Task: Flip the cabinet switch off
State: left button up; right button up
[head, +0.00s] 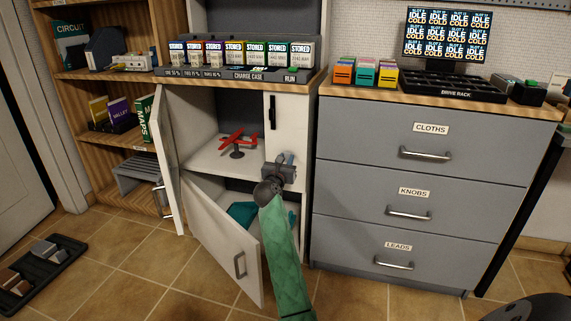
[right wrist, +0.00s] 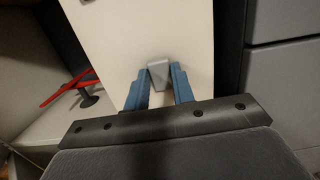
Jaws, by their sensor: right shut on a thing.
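The white cabinet (head: 287,118) stands with its left door (head: 171,165) and lower door (head: 222,232) open. Its narrow right panel bears a tall black slot or plate (head: 272,112). My right gripper (head: 280,167) is at the lower part of this panel, its arm reaching up from the bottom. In the right wrist view its blue fingers (right wrist: 159,88) are shut on a small grey block (right wrist: 158,73) on the white panel, which looks like the switch. In the head view the gripper hides most of this block. My left gripper is not in view.
A red model plane (head: 238,142) on a stand sits on the cabinet shelf, left of my gripper. A grey drawer unit (head: 425,185) stands close on the right. A charge case (head: 240,73) is on top. A black tray (head: 40,270) lies on the tiled floor.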

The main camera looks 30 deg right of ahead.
jog(key=o, duration=1)
jog(key=shift+a, duration=0.1)
jog(key=shift+s+a, duration=0.2)
jog(key=shift+p+v, duration=1.1)
jog(key=shift+v, duration=2.45)
jog(key=shift+f, duration=0.15)
